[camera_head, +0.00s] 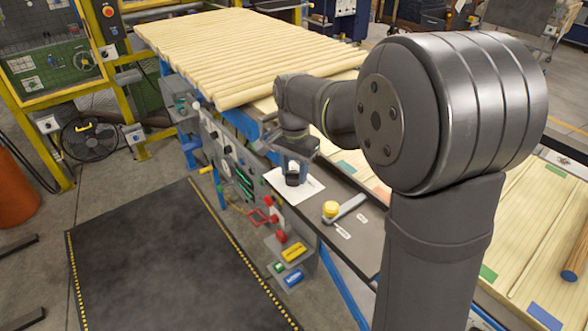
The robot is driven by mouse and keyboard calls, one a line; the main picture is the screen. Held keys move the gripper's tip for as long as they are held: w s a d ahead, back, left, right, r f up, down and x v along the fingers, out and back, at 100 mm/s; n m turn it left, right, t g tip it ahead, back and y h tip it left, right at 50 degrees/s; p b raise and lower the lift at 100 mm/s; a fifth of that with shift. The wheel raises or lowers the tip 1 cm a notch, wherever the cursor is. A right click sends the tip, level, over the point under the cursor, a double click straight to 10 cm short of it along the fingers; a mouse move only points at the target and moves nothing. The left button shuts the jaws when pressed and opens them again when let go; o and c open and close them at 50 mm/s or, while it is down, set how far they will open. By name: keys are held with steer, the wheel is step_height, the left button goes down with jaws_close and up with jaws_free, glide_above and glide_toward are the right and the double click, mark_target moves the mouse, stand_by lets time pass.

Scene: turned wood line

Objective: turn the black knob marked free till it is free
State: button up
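My gripper (293,175) points down over a white plate (281,193) on the dark ledge beside the wood line. A small black part shows at its lower end; I cannot tell whether this is the black knob or part of the gripper. The fingers are too small and dark to show whether they are open or shut, or touching anything. No "free" marking is readable. A yellow knob (331,209) with a grey lever (350,205) sits to the right of the plate.
Pale turned rods (240,50) lie side by side on the line behind my gripper. My large arm links hide much of the right side. A dark mat (160,260) lies clear at left.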

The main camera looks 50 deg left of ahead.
steer(key=shift+c, duration=0.7)
steer(key=shift+n, duration=0.4)
steer(key=n, duration=0.3)
steer(key=shift+n, duration=0.3)
steer(key=n, duration=0.4)
steer(key=shift+s+a+n, duration=0.1)
steer(key=shift+n, duration=0.2)
steer(key=n, duration=0.4)
steer(key=shift+s+n, duration=0.1)
steer(key=shift+n, duration=2.4)
steer(key=shift+r, duration=0.1)
steer(key=o, duration=1)
